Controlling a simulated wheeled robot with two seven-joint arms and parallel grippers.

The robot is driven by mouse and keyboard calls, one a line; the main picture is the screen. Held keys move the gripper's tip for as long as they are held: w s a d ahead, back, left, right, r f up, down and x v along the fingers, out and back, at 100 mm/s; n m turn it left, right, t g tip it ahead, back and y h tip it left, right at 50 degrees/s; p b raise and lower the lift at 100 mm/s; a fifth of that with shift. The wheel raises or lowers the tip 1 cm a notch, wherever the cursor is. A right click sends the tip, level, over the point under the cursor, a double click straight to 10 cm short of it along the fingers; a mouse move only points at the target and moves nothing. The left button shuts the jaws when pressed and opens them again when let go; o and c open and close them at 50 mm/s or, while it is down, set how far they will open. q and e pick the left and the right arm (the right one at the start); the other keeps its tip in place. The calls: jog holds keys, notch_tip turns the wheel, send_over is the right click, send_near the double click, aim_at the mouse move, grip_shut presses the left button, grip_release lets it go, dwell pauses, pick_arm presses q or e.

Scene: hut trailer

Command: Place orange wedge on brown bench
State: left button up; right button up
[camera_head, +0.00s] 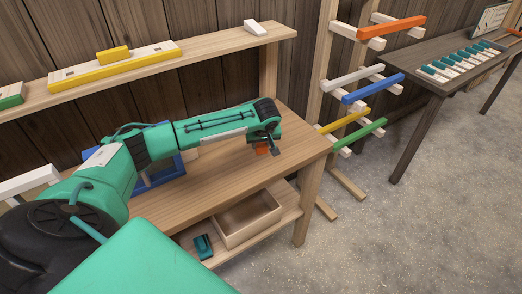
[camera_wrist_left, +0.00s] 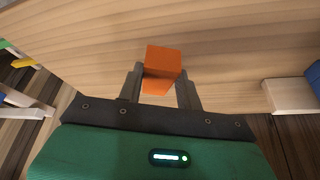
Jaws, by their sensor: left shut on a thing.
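The orange wedge (camera_wrist_left: 163,62) is between the two fingers of my left gripper (camera_wrist_left: 162,76) in the left wrist view, and the fingers are shut on it. In the head view, my left gripper (camera_head: 268,149) points down over the right part of a light brown wooden bench (camera_head: 298,148), and the wedge (camera_head: 261,148) shows as a small orange patch. The wedge is over or close to the bench top; I cannot tell whether it touches. A dark brown bench (camera_head: 425,65) stands farther off at the right. My right gripper is not in view.
A shelf (camera_head: 205,47) above the light bench holds yellow and white blocks. An open wooden box (camera_head: 247,219) and a teal tool (camera_head: 203,246) lie on the lower shelf. A rack with coloured bars (camera_head: 373,88) stands to the right. The floor (camera_head: 420,220) there is clear.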

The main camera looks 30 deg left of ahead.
aim_at(261, 151)
pick_arm(q)
jog(key=shift+f+p, duration=0.4)
jog(key=shift+f, duration=1.95)
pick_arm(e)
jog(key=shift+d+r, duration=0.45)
pick_arm(q)
jog(key=shift+f, duration=0.1)
jog(key=o, duration=1)
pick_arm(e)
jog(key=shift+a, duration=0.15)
pick_arm(q)
jog(key=shift+s+d+r, duration=0.1)
jog(key=shift+d+r, duration=0.05)
jog(key=shift+r, duration=0.3)
jog(key=b+v, duration=0.2)
jog(key=v, duration=0.9)
jog(key=shift+r, duration=0.15)
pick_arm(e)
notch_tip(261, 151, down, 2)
